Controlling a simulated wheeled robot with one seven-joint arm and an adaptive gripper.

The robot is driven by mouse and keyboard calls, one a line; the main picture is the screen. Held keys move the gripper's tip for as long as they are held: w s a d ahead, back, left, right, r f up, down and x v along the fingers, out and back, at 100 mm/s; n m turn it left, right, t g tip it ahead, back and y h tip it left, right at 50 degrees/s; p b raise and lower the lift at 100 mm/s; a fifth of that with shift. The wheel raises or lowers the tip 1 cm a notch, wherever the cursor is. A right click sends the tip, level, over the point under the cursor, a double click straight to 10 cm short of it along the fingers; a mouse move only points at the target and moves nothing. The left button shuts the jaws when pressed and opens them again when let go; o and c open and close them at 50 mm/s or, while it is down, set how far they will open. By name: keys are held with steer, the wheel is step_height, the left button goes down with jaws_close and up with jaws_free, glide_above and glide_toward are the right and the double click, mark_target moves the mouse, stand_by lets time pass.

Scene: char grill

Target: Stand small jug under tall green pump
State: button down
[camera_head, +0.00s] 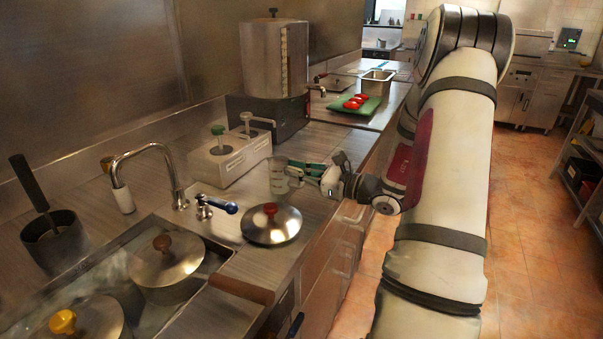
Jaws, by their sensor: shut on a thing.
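A small clear jug (279,177) is at the counter's right side, in front of the pump box. My gripper (297,171) reaches in from the right and is shut on the jug; its fingers hide the jug's right side. I cannot tell whether the jug's base touches the counter. A pale metal pump box (228,164) stands to the left of the jug and a little behind it. A second, pale pump (252,123) with a long spout stands on the box.
A tap (150,170) and a sink with lidded pots (166,262) are at left. A blue-handled lever (222,206) stands near the box. Behind are a tall steel container (273,60) and a green board (354,108).

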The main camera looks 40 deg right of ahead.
steer(key=shift+b+x, duration=1.4)
steer(key=shift+x, duration=3.1)
steer(key=shift+a+f, duration=0.1)
steer(key=shift+f, duration=0.1)
steer(key=shift+f, duration=0.1)
steer(key=c, duration=1.6)
jaws_free()
steer(key=shift+s, duration=0.15)
steer(key=shift+p+v, duration=1.45)
steer(key=shift+v, duration=3.5)
